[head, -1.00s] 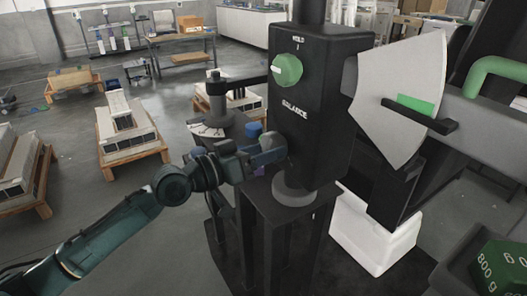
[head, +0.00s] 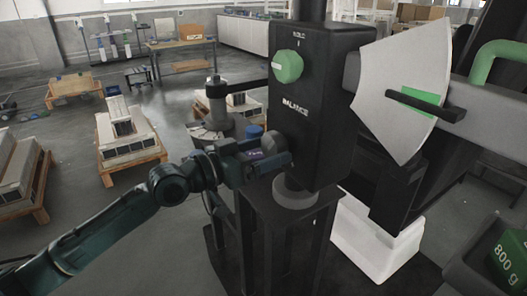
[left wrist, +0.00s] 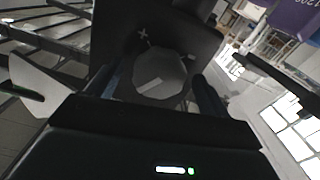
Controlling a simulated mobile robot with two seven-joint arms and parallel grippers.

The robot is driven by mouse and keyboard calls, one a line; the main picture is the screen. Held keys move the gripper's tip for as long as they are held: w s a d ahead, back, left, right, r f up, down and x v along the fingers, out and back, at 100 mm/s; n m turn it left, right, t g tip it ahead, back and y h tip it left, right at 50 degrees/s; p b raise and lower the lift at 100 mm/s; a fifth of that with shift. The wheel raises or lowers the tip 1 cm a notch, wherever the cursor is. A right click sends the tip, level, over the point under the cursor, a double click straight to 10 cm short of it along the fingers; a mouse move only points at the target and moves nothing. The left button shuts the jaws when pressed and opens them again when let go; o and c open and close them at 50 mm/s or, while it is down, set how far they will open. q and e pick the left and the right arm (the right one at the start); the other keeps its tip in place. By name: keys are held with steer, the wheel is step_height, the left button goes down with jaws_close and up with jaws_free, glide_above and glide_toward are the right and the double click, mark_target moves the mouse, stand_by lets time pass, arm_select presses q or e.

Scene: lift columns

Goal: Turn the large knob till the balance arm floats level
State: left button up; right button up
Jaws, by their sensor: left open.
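The large knob (left wrist: 165,72) shows in the left wrist view as a grey, many-sided disc with a paler bar, on a dark face beside a plus mark. My left gripper (left wrist: 155,92) is open, with one finger on each side of the knob; I cannot tell whether they touch it. In the head view my left gripper (head: 272,157) is at the lower front of the black BALANCE housing (head: 315,120) and hides the knob. The balance arm's dark pointer (head: 425,105) lies across the green band (head: 414,95) on the pale sector plate (head: 405,60).
A smaller green knob (head: 287,67) is higher on the housing, under the HOLD label. A green weight block (head: 508,258) is at the lower right. A grey post with a dark arm (head: 216,100) stands behind my gripper. Loaded pallets (head: 128,135) stand on the floor at left.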

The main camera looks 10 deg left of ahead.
arm_select(q)
steer(key=shift+s+a+f, duration=0.1)
steer(key=shift+s+a, duration=0.1)
steer(key=shift+s, duration=0.05)
steer(key=b+v, duration=1)
steer(key=v, duration=0.2)
steer(key=shift+s+a, duration=0.15)
steer(key=shift+s, duration=0.05)
arm_select(e)
steer(key=shift+s+d+f+m+t, duration=0.2)
steer(key=shift+s+d+f+t, duration=0.05)
steer(key=shift+d+f+t, duration=0.25)
steer(key=shift+s+d+f+m+t, duration=0.25)
steer(key=shift+d+f+t, duration=0.15)
steer(key=shift+t, duration=0.2)
